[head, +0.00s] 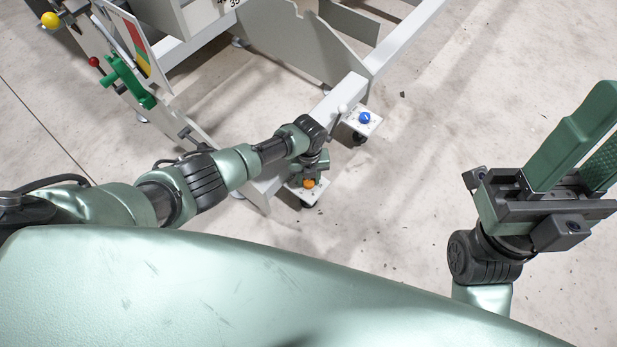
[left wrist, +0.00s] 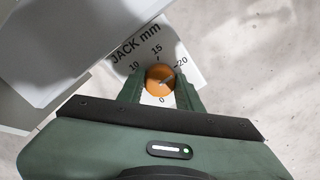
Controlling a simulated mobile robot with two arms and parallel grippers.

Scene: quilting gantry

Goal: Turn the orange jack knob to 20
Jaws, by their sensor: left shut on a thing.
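The orange jack knob (left wrist: 160,80) sits on a white plate marked "JACK mm" (left wrist: 135,46), with 0, 10, 15 and 20 around it. A dark pointer line on the knob points up and right, roughly toward the 20 mark. My left gripper (left wrist: 161,92) is shut on the knob, one green finger on each side. In the head view the left gripper (head: 309,176) reaches down over the orange knob (head: 309,183), and covers part of it. My right gripper (head: 589,150) is open and empty at the right, far from the knob.
A blue knob (head: 364,117) on a similar plate (head: 375,128) is farther along the frame beam. A green lever (head: 130,82), a red ball (head: 94,61) and a yellow ball (head: 50,19) are at the upper left. Bare floor (head: 420,170) lies right of the frame.

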